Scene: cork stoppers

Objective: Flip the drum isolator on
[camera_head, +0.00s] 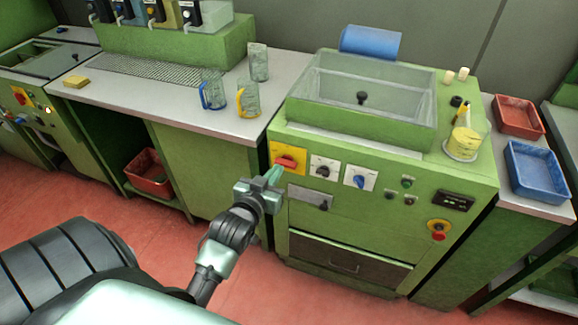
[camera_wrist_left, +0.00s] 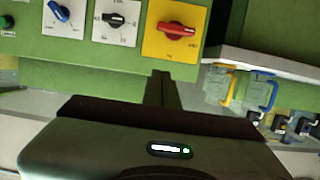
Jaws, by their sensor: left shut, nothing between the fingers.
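A red rotary handle (camera_head: 287,163) on a yellow plate, which looks like the isolator, sits at the upper left of the green machine's front panel. It also shows in the left wrist view (camera_wrist_left: 176,29), lying roughly crosswise on its plate. The plate's lettering is too small to read. My left gripper (camera_head: 272,176) is shut and empty, just in front of and slightly below the plate's left part. In the left wrist view its closed fingers (camera_wrist_left: 160,88) point toward the panel below the yellow plate, apart from the handle. My right gripper does not show.
Beside the handle are a black knob (camera_head: 322,170) and a blue knob (camera_head: 360,181) on white plates. Mugs (camera_head: 247,98) stand on the left bench.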

